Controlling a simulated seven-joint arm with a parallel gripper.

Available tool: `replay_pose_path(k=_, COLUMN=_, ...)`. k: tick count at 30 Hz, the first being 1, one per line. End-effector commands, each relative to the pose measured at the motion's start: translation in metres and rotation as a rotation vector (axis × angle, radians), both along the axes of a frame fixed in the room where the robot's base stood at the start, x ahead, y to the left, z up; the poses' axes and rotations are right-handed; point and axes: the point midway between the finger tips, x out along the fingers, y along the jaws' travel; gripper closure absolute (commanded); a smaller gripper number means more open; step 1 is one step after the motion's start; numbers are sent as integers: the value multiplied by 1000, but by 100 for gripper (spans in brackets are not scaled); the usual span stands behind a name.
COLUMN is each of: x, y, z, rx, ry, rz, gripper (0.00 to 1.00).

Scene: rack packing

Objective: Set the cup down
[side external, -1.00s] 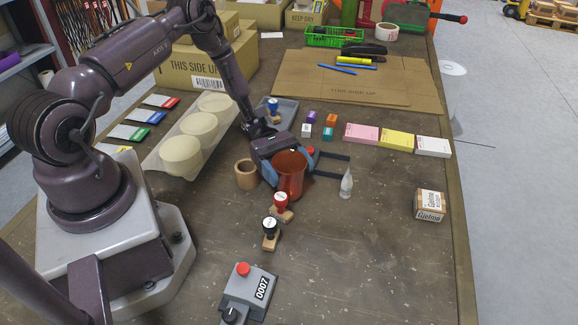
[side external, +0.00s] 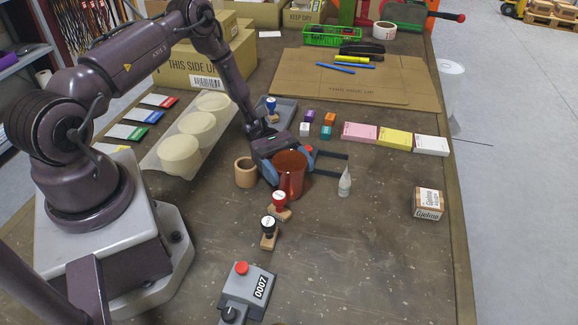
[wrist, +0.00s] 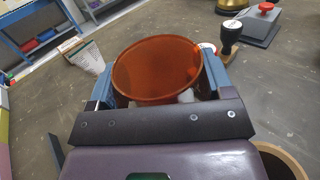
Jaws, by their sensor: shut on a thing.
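The cup (side external: 291,176) is a reddish-brown, open-topped cup, upright in the middle of the table. My gripper (side external: 287,175) is shut on it, with blue fingers on either side of its body. In the wrist view the cup (wrist: 157,70) fills the space between the two blue fingers of my gripper (wrist: 157,84), its rim facing the camera. The cup's base is low, at or just above the table; I cannot tell whether it touches.
A wooden cup (side external: 246,172) stands just left of the held cup. Red (side external: 279,204) and black (side external: 268,232) stamps stand in front. A grey box with a red button (side external: 247,290) lies nearer. The table's right front is mostly clear.

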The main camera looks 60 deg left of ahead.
Motion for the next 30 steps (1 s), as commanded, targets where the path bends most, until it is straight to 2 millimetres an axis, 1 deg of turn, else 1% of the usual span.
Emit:
replay_pose_path(k=1, x=-7, y=0, z=-16, rx=30, ry=-1, rz=3, gripper=49)
replay_pose_path(k=2, x=-7, y=0, z=-16, rx=30, ry=-1, rz=3, gripper=49)
replay_pose_path(k=3, x=-7, y=0, z=-16, rx=30, ry=-1, rz=3, gripper=24)
replay_pose_path(k=5, x=-7, y=0, z=-16, rx=30, ry=-1, rz=3, gripper=10)
replay_pose_path(k=6, x=-7, y=0, z=-16, rx=30, ry=0, rz=3, gripper=1)
replay_pose_path(k=13, x=-7, y=0, z=-16, rx=30, ry=0, rz=3, gripper=0)
replay_pose_path(k=17, x=-6, y=0, z=-8, rx=26, ry=-1, rz=3, gripper=0)
replay_pose_path(k=20, x=-4, y=1, z=7, rx=19, ry=-4, rz=2, gripper=0)
replay_pose_path(k=23, x=0, y=1, z=30, rx=7, ry=-5, rz=0, gripper=0)
replay_pose_path(k=30, x=-36, y=0, z=75, rx=3, ry=-3, rz=2, gripper=0)
